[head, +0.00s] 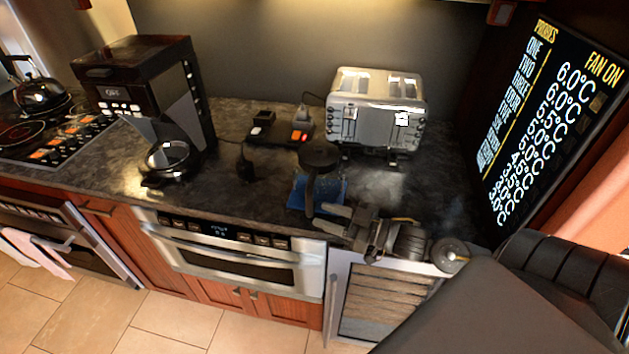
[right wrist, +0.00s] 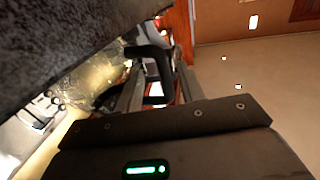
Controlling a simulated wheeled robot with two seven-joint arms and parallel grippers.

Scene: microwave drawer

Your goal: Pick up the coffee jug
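The coffee jug (head: 320,155) stands on the counter's front part, with a round black lid and a black handle hanging toward the front. Its body looks clear, with blue showing through or behind it. My right gripper (head: 328,217) is just right of the handle's lower part, its two fingers apart and pointing left. In the right wrist view the jug's glassy body (right wrist: 92,82) is at left and its black handle loop shows between the fingers. The fingers do not look closed on it. My left gripper is not in view.
A black coffee maker (head: 150,90) with a silver round part stands at left. A silver toaster (head: 378,108) is behind the jug. A display panel (head: 550,120) rises at right. The counter (head: 240,190) between coffee maker and jug is mostly clear. A kettle (head: 40,92) sits far left.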

